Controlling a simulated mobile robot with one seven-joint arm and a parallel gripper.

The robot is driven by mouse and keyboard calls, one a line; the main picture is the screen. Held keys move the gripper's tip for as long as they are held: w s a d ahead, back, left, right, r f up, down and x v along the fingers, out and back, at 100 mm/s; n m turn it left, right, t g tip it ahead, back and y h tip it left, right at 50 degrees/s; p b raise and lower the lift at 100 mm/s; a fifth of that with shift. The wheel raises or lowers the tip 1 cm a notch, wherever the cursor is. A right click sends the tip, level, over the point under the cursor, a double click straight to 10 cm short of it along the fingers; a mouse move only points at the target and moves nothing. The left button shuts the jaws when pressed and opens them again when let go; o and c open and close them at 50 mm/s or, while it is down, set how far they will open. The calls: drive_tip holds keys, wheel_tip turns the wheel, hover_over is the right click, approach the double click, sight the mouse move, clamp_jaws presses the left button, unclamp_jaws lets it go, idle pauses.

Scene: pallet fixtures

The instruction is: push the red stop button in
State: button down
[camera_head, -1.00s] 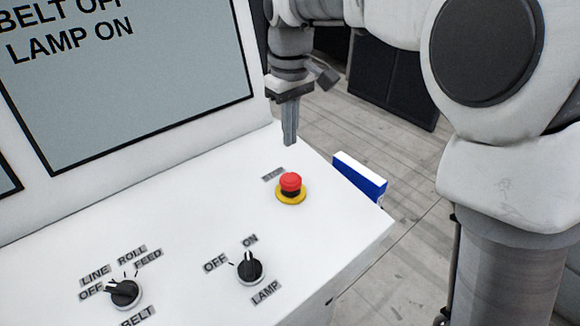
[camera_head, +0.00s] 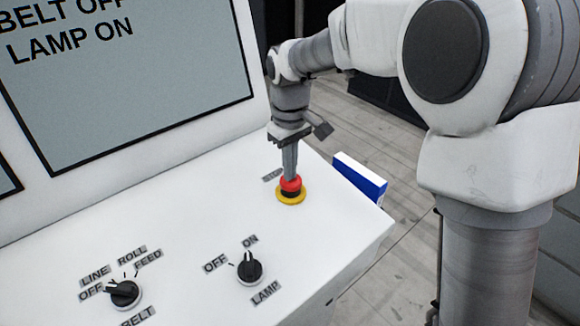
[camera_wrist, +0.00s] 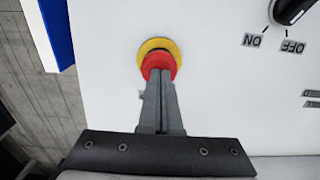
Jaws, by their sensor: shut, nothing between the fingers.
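The red stop button (camera_head: 291,186) sits on a yellow ring (camera_head: 290,197) near the right end of the white console top. My gripper (camera_head: 290,176) is shut and empty, pointing down with its fingertips at the top of the red button. In the wrist view the closed fingers (camera_wrist: 160,74) overlap the edge of the red button (camera_wrist: 158,63), with the yellow ring (camera_wrist: 153,44) beyond it. They look to be touching; I cannot tell how far the button is pressed. The STOP label (camera_head: 271,175) is partly covered.
The LAMP knob (camera_head: 250,268) and BELT knob (camera_head: 124,293) stand on the console to the left. A blue and white block (camera_head: 360,178) is at the console's right edge. The screen (camera_head: 130,80) rises behind, reading LAMP ON.

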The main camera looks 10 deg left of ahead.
drive_tip(key=shift+f+b, duration=0.3)
drive_tip(key=shift+f, duration=0.4)
drive_tip(key=shift+s+d+f, duration=0.15)
drive_tip(key=shift+s+f, duration=0.1)
drive_tip(key=shift+f, duration=0.2)
drive_tip(key=shift+w+r+p, duration=0.1)
drive_tip(key=shift+r+p, duration=0.25)
drive_tip(key=shift+r, duration=0.2)
wheel_tip(320, 180, up, 14)
drive_tip(key=p, duration=0.2)
drive_tip(key=shift+r+p, duration=0.2)
drive_tip(key=shift+p, duration=0.1)
drive_tip(key=shift+w, duration=0.1)
